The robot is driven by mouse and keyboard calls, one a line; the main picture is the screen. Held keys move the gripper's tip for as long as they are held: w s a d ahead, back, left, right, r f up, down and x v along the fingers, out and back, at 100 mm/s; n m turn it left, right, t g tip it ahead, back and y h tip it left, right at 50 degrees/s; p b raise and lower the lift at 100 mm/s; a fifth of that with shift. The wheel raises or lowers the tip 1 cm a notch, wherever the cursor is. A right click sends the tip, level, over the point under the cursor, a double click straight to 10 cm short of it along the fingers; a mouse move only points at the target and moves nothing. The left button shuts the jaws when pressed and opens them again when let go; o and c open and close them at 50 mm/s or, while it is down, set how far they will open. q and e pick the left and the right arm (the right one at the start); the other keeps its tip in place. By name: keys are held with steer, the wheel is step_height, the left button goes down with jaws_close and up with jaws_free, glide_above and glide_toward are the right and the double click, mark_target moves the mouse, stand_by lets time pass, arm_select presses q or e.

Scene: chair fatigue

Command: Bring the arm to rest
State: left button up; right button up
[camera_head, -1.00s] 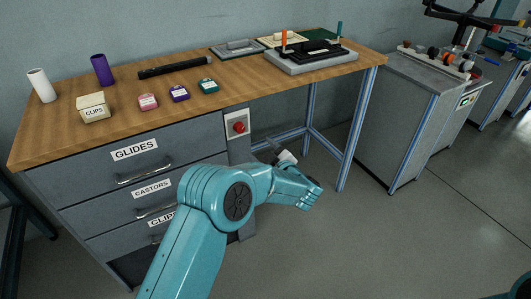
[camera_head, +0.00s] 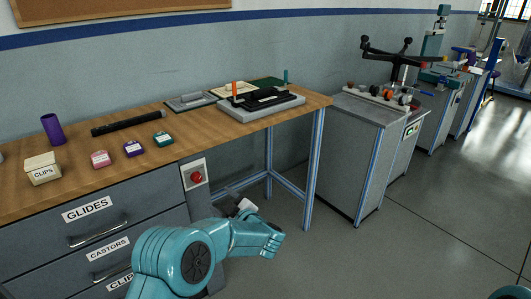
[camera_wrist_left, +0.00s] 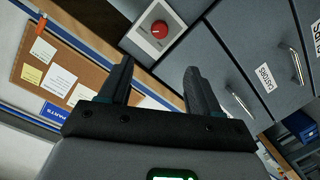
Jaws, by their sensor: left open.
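My left arm (camera_head: 197,262), teal, comes in low in the head view, bent in front of the drawer cabinet. Its gripper (camera_head: 244,206) shows only as a small dark and white part behind the arm, below the bench top. In the left wrist view the left gripper (camera_wrist_left: 158,70) has its two dark fingers apart, with nothing between them. The red button (camera_wrist_left: 160,30) on its pale plate lies beyond the fingertips, apart from them; it also shows in the head view (camera_head: 196,177). Of my right arm, only a teal bit shows at the bottom right corner; its gripper is out of view.
The wooden bench top (camera_head: 200,135) holds a CLIPS box (camera_head: 42,168), several small coloured boxes, a purple cylinder (camera_head: 53,130), a black bar (camera_head: 128,123) and a grey fixture (camera_head: 262,105). Drawers (camera_head: 90,225) are closed beneath. A grey cabinet (camera_head: 350,160) stands right. Floor between is clear.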

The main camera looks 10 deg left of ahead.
arm_select(q)
steer(key=s+a+f+g, duration=0.1)
steer(key=s+a+f, duration=0.2)
steer(key=a+f, duration=0.25)
steer(key=s+d+f+m+h, duration=0.3)
steer(key=s+f+m+h, duration=0.25)
steer(key=f, duration=0.25)
steer(key=s+d+f+m+h, duration=0.4)
steer(key=s+f, duration=0.3)
steer(key=f, duration=0.2)
steer(key=s+d+f+m+g+h, duration=0.2)
steer(key=s+d+m+g+h, duration=0.25)
steer(key=s, duration=0.75)
steer(key=s+d+f+m+g+h, duration=0.1)
steer(key=s+d+f+g+h, duration=0.3)
steer(key=s+d, duration=0.6)
step_height(320, 180, up, 14)
steer(key=s+a+y+p, duration=0.1)
steer(key=a+p, duration=0.1)
steer(key=p, duration=1)
steer(key=shift+g, duration=0.25)
